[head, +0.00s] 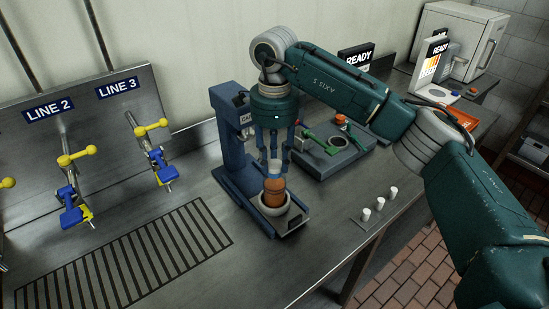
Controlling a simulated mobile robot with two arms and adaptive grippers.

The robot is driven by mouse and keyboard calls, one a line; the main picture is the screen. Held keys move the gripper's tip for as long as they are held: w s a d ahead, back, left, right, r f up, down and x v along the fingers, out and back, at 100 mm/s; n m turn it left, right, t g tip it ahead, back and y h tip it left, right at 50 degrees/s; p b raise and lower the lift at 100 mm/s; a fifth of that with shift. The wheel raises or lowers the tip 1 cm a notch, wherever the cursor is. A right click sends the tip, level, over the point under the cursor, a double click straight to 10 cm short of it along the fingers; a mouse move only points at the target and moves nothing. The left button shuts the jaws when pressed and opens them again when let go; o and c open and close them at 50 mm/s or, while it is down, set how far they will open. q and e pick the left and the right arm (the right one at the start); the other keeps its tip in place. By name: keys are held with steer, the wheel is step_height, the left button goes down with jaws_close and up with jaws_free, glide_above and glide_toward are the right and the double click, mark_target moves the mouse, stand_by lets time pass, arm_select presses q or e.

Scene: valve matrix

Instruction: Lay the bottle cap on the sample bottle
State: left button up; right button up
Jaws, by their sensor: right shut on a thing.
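The brown sample bottle (274,192) stands upright in a pale round holder on the base of the blue capping machine. My right gripper (275,162) points straight down over the bottle, its blue fingers shut on a small pale piece, which looks like the bottle cap (275,169). The cap is right at the bottle's top; I cannot tell whether it touches the bottle or is slightly above it. The fingers partly hide it. My left gripper is out of view.
The blue capping machine (229,130) stands close on the left. Three small white pieces (379,203) sit on a plate at the right. A grey fixture with a green clamp (320,142) is behind. A slotted drain (130,258) and valve panel are at the left.

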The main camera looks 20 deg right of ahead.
steer(key=shift+f, duration=0.1)
steer(key=o, duration=0.9)
